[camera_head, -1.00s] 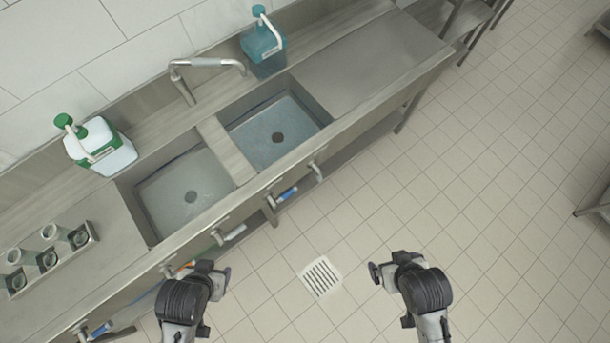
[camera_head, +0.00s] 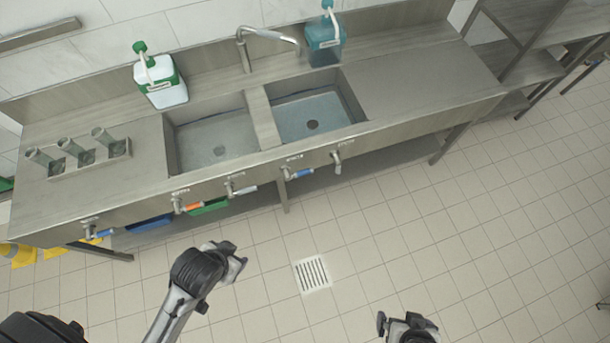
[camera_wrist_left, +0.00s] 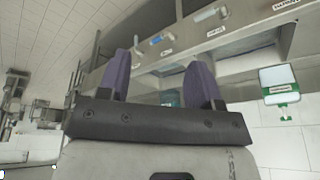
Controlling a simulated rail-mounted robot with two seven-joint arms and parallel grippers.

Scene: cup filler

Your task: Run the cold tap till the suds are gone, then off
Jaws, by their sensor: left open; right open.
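A metal swivel tap (camera_head: 268,35) stands behind two sinks; I see no stream from its spout. The left sink (camera_head: 214,142) holds pale grey water or film, and the right sink (camera_head: 312,115) looks bluish. Suds cannot be made out clearly. On the front panel are a blue lever (camera_head: 298,173), an orange lever (camera_head: 188,208), a white lever (camera_head: 243,190) and another blue lever (camera_head: 100,234); their labels are unreadable. My left gripper (camera_head: 236,262) is open and empty, apart from the front panel; its fingers show in the left wrist view (camera_wrist_left: 162,82). My right gripper (camera_head: 406,322) is open over the floor.
A green-capped white jug (camera_head: 161,82) and a teal jug (camera_head: 324,42) stand at the back ledge. Several cup-like fittings (camera_head: 80,155) sit on the left counter. The right counter (camera_head: 415,80) is clear. A floor drain (camera_head: 312,274) lies in open tiled floor. Shelves (camera_head: 520,65) stand right.

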